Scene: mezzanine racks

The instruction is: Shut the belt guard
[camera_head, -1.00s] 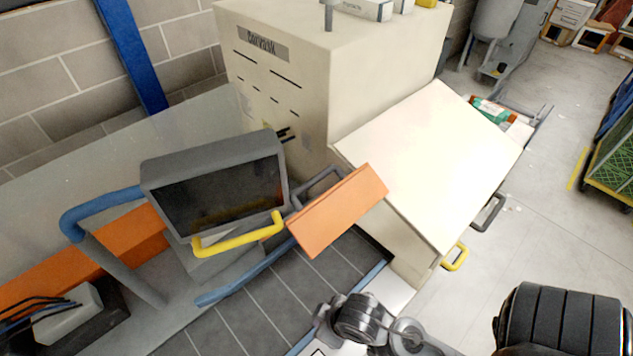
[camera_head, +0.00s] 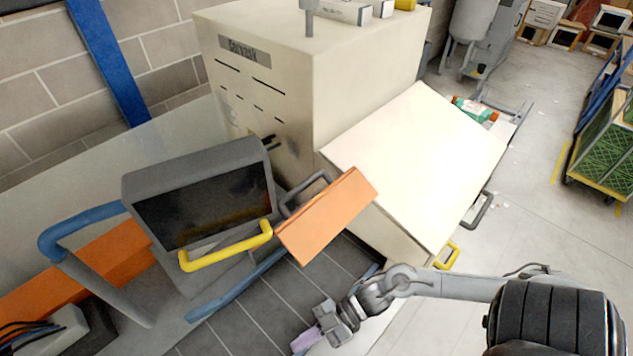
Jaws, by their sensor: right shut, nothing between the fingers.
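An orange panel (camera_head: 326,215) with a grey bar handle (camera_head: 306,190) stands out at an angle beside the cream machine (camera_head: 290,110). A grey hooded box (camera_head: 150,188) with a dark glossy front and a yellow handle (camera_head: 226,247) is left of it. I cannot tell for certain which is the belt guard; the orange panel looks the likelier. My right gripper (camera_head: 305,341) is shut and empty, low in the view, below the orange panel and apart from it. My left gripper is not in view.
A sloping cream cover (camera_head: 418,165) juts out right of the panel, with a yellow handle (camera_head: 448,256) and a grey handle (camera_head: 478,210) on its edges. Blue tube rails (camera_head: 88,228) stand at the left. Grey floor is open at the right, before a green cart (camera_head: 603,150).

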